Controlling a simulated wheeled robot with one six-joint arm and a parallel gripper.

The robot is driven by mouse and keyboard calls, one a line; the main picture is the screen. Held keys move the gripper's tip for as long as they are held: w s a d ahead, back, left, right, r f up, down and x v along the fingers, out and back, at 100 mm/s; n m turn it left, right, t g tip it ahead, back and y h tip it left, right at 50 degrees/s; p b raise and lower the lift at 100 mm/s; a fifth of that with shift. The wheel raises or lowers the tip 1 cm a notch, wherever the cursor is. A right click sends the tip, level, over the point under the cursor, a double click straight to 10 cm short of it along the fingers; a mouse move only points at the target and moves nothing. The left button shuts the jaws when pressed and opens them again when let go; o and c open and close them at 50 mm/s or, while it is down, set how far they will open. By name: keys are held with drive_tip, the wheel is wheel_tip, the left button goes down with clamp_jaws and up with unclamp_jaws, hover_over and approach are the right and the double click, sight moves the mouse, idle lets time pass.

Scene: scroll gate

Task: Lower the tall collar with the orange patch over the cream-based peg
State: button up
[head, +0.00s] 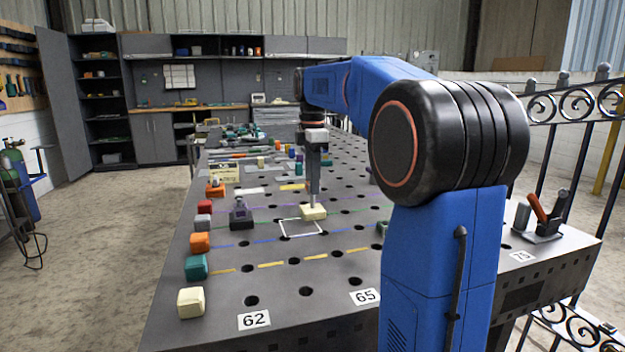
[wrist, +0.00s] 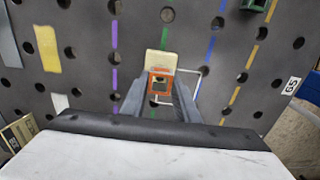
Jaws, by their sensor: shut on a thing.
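The cream base (head: 313,213) stands on the perforated table top, at the far edge of a white square outline; it also shows in the wrist view (wrist: 160,58). My gripper (head: 314,160) points straight down above this base. In the wrist view its two fingers are shut on the collar, whose square orange-edged top (wrist: 161,92) has a dark opening. The collar overlaps the near part of the cream base there. In the head view a narrow grey upright shape reaches down close to the base. The peg itself is hidden, and I cannot tell whether the collar is around it.
A dark block with an upright post (head: 240,214) stands left of the base. Coloured blocks, including a red one (head: 204,207) and a teal one (head: 196,268), line the left edge. Tools and parts crowd the far end. The near table is mostly clear.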

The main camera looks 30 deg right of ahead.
drive_tip(key=shift+f, duration=0.85)
idle(0.3)
drive_tip(key=o, duration=1.3)
drive_tip(key=shift+c, duration=0.2)
drive_tip(key=shift+r, duration=0.1)
wheel_tip(320, 180, up, 17)
drive_tip(key=shift+s, duration=0.1)
